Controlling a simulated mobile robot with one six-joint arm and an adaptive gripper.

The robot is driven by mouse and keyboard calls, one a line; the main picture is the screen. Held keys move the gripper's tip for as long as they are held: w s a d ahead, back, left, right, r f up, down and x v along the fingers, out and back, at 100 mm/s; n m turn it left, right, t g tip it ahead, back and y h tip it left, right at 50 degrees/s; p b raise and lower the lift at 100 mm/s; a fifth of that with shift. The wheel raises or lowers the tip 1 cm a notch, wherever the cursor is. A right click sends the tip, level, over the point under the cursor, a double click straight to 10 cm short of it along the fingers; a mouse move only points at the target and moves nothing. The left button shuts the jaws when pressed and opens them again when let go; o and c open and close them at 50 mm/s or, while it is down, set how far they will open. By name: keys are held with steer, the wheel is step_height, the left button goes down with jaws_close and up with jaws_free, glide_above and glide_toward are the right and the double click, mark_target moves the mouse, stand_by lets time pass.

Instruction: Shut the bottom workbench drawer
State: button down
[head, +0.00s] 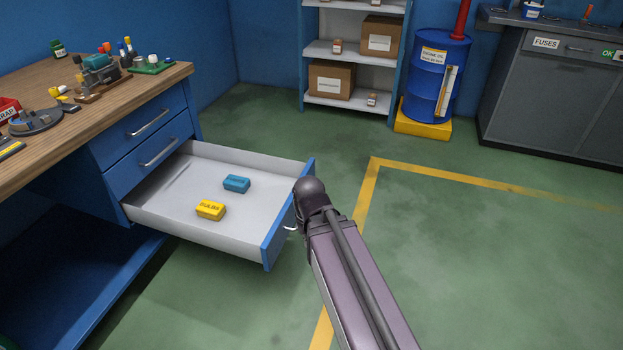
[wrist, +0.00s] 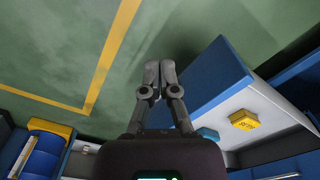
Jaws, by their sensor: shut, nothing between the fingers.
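The bottom workbench drawer (head: 190,165) is pulled far out, with a white inside and a blue front panel (head: 287,214). A yellow block (head: 210,209) and a blue block (head: 236,184) lie in it. Part of its handle (head: 290,228) shows on the outer face. In the wrist view the blue front (wrist: 208,82) stands just right of my gripper (wrist: 158,72), whose fingers are together and empty. I cannot tell whether they touch the panel. In the head view my arm's end is by the front's far right corner and the fingers are hidden.
The workbench (head: 120,90) has two shut drawers above the open one and tools on top. A shelf (head: 345,50) with boxes, a blue drum (head: 436,75) and a grey cabinet (head: 550,95) stand behind. The green floor with yellow lines is clear around the drawer.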

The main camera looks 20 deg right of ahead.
steer(key=shift+a, duration=0.15)
steer(key=w+d+r+m+t+y+b, duration=0.1)
steer(key=w+d+m+t+y, duration=0.1)
steer(key=w+d+m, duration=0.7)
steer(key=w+d+r+m+t+y+b, duration=0.1)
steer(key=w+d+m+t+y+b, duration=0.1)
steer(key=w+d+m+y, duration=0.3)
steer(key=w+d+m+t, duration=0.1)
steer(key=w+d+m, duration=0.3)
steer(key=w+m, duration=0.5)
steer(key=shift+d+r+m, duration=0.15)
steer(key=shift+r+m, duration=0.15)
steer(key=shift+m, duration=0.8)
steer(key=shift+f, duration=0.2)
